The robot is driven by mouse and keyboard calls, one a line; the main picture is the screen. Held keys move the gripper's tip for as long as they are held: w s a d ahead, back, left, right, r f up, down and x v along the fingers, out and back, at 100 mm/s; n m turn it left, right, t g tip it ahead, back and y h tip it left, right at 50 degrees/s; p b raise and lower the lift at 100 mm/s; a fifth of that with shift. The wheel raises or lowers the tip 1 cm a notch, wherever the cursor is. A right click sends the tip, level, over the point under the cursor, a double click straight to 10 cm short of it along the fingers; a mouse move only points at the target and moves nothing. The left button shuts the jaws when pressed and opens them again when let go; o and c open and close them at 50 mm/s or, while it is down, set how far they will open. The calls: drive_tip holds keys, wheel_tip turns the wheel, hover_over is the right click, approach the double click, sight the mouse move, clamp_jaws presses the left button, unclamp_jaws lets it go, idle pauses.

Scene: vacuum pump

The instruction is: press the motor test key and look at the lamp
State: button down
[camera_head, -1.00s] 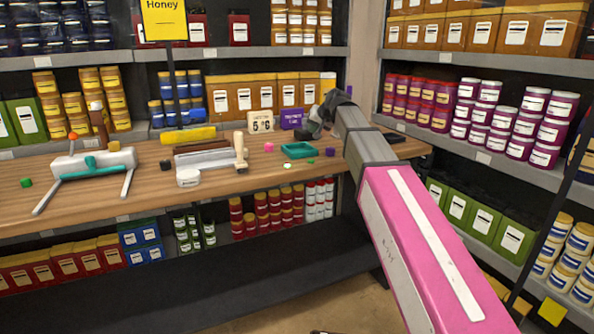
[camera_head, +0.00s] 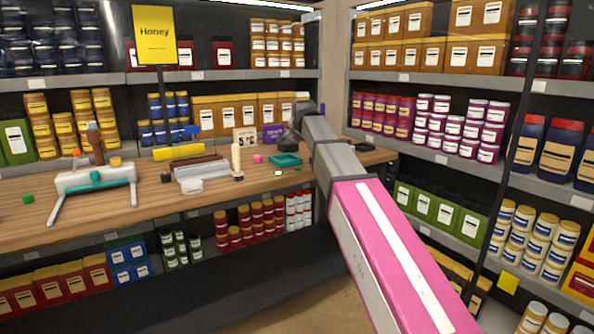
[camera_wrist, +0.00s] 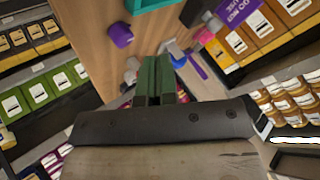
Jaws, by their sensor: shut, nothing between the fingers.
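No motor test key or lamp can be made out for certain. A white unit with a teal bar (camera_head: 95,181) stands on splayed legs at the left of the wooden bench, with a brown post and a small orange part on top. A low grey device (camera_head: 200,170) sits at the bench's middle, beside an upright cream post (camera_head: 236,158). My gripper (camera_wrist: 158,85) shows green fingers shut and empty in the wrist view, above the bench. In the head view its end is dark and small near the bench's right back, beyond my pink arm.
A teal tray (camera_head: 285,160), a pink piece (camera_head: 258,159) and a purple sign (camera_head: 273,133) lie near my gripper. A purple cylinder (camera_wrist: 121,35) shows in the wrist view. Stocked shelves stand behind and at right. The bench front (camera_head: 130,212) is largely clear.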

sight(299, 168)
drive_tip(key=shift+f, duration=4.4)
drive_tip(key=shift+f, duration=0.1)
drive_tip(key=shift+f, duration=0.3)
drive_tip(key=shift+f, duration=0.4)
drive_tip(key=shift+r, duration=0.85)
